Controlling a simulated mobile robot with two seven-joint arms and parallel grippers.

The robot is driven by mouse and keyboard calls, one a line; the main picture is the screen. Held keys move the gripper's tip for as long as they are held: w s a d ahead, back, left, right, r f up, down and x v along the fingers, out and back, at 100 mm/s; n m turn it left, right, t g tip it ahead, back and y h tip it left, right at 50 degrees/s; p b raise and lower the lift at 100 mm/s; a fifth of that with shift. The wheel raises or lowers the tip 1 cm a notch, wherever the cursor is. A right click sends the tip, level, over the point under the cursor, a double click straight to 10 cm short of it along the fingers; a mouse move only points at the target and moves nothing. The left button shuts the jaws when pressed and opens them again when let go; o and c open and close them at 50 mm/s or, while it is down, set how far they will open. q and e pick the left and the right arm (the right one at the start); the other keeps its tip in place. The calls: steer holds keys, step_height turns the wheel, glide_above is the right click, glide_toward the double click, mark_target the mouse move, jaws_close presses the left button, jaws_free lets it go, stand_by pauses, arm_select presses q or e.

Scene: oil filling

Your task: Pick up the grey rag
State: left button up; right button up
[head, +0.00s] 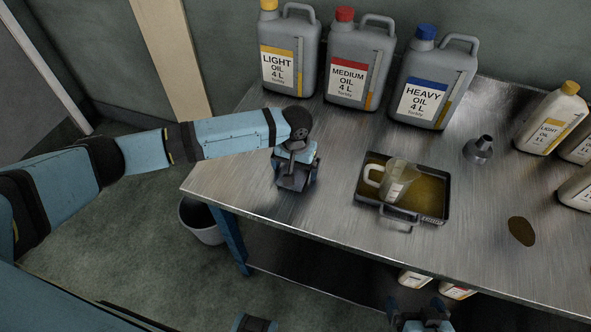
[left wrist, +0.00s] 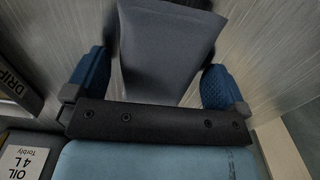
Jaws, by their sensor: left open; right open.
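The grey rag (left wrist: 170,48) shows in the left wrist view as a plain grey piece lying on the metal workbench. My left gripper (head: 296,182) is low over the left part of the bench and open. Its two blue finger pads stand on either side of the rag. I cannot tell whether they touch it. The gripper body hides the near part of the rag, and in the head view the gripper covers most of it. My right gripper (head: 418,308) is open and empty at the bottom edge of the head view, in front of the bench.
A drip tray (head: 447,200) of brown oil holds a tilted jug (head: 398,182). Light (head: 289,50), medium (head: 357,62) and heavy (head: 432,80) oil cans stand behind. A funnel (head: 480,152), a brown spill (head: 522,231) and small bottles (head: 551,120) are right. A bin (head: 205,224) stands below left.

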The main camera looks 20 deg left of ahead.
mark_target(296, 169)
arm_select(q)
steer(key=c, duration=1)
steer(key=shift+r, duration=0.15)
step_height(296, 169, up, 20)
steer(key=shift+f+p, duration=0.1)
steer(key=shift+p, duration=0.6)
